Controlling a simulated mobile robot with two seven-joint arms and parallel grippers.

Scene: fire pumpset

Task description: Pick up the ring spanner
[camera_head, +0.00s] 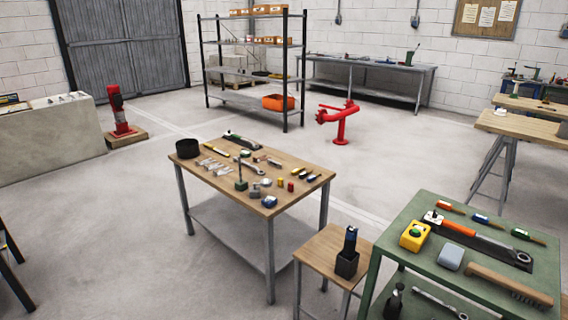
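A long metal spanner-like tool (438,302) lies on the lower shelf of the green cart (405,234) at the bottom right, with a ring-shaped end toward the right. I cannot tell for certain which of the two is the ring spanner. Neither of my grippers is in view.
A wooden-topped table (215,185) with many small tools stands in the middle. A small wooden stand (325,246) with a dark block holding a blue-topped tool is beside the cart. A red pipe fitting (340,125) stands behind. Open floor (110,230) lies to the left.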

